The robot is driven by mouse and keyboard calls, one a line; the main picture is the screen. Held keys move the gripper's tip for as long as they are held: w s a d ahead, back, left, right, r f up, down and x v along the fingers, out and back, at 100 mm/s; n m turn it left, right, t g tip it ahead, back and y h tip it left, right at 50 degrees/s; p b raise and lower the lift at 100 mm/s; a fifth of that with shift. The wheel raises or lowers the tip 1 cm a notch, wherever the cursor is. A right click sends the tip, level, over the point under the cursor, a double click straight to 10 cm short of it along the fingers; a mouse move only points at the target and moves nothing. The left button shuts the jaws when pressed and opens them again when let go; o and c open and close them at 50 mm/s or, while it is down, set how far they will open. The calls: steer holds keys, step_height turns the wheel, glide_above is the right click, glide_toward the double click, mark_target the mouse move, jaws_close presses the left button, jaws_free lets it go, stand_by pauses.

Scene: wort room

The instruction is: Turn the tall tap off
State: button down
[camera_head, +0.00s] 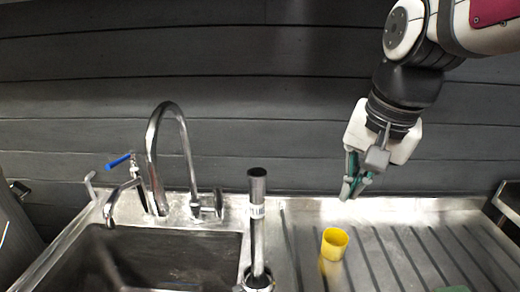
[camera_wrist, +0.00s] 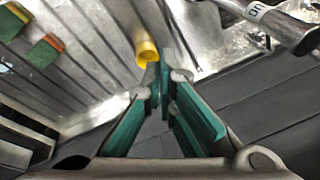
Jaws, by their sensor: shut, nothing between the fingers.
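The tall tap (camera_head: 183,130) is a chrome gooseneck behind the sink at the left of the head view. My gripper (camera_head: 350,192) is shut and empty, with green fingers, above the back of the drainboard, well to the right of the tall tap. The closed fingers also show in the wrist view (camera_wrist: 166,75). I cannot tell whether water runs.
An upright metal pipe (camera_head: 257,225) with a white label stands between the tall tap and my gripper. A yellow cup (camera_head: 334,244) stands on the ribbed drainboard (camera_head: 395,250). Green and orange sponges (camera_wrist: 44,50) lie farther along it. The dark sink basin (camera_head: 170,262) is left.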

mark_target(218, 197)
steer(key=w+a+f+m+g+y, duration=0.2)
steer(key=w+a+f+m, duration=0.4)
steer(key=w, duration=0.5)
steer(key=w+a+f+m+g+y, duration=0.2)
steer(key=w+a+f+m, duration=0.3)
steer(key=w+a, duration=0.5)
steer(key=w+a+r+x, duration=0.1)
steer(key=a+x, duration=0.1)
steer(key=x, duration=0.9)
steer(key=shift+s+a+f+n+p, duration=0.2)
steer(key=shift+s+f+n+p, duration=0.15)
steer(key=shift+n+p, duration=0.1)
